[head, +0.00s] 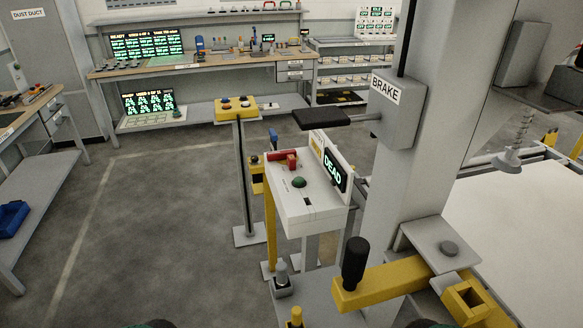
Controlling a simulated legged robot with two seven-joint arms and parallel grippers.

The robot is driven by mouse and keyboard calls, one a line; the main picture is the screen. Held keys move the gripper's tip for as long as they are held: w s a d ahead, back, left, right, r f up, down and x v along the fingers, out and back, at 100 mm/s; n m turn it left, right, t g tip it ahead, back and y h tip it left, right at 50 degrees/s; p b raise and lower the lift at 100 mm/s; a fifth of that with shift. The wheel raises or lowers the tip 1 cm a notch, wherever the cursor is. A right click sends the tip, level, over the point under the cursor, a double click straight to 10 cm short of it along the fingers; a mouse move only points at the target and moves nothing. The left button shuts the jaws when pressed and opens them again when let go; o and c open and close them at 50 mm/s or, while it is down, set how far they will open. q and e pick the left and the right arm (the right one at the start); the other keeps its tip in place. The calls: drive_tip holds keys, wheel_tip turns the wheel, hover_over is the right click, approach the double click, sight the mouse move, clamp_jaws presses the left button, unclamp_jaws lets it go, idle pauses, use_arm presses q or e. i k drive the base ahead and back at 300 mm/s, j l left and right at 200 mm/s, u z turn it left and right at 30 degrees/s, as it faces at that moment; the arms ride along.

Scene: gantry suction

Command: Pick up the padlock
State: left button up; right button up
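I cannot make out a padlock for certain. A small red piece (283,156) lies on top of the white control box (312,209), at its far left; it is too small to tell whether it is a lever, a hasp or a padlock. The box also carries a green button (299,182) and a screen reading DEAD (334,171). Just left of the box, a yellow post (270,225) carries a yellow holder (256,176), with a small blue piece (273,135) near it. Neither of my grippers is in view.
A grey column with a BRAKE box (398,107) and black handle (321,117) stands right of the control box. A yellow arm with black knob (355,262) juts out in front. A yellow button pedestal (236,108) stands behind. Open floor (165,230) lies left.

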sight(290, 159)
drive_tip(key=k+u, duration=0.3)
drive_tip(key=u, duration=0.15)
drive_tip(key=k+j+u, duration=0.2)
drive_tip(key=u, duration=0.2)
drive_tip(key=i+u, duration=0.1)
drive_tip(key=i, duration=0.95)
drive_tip(key=i+l, duration=0.15)
drive_tip(key=i, duration=0.85)
drive_tip(key=i+j+z, duration=0.2)
drive_tip(key=i, duration=0.3)
drive_tip(key=i+z, duration=0.2)
drive_tip(key=i, duration=0.25)
drive_tip(key=i+j+z, duration=0.2)
drive_tip(key=i, duration=0.25)
drive_tip(key=i+j+z, duration=0.25)
drive_tip(key=i+j, duration=0.15)
drive_tip(key=i, duration=0.05)
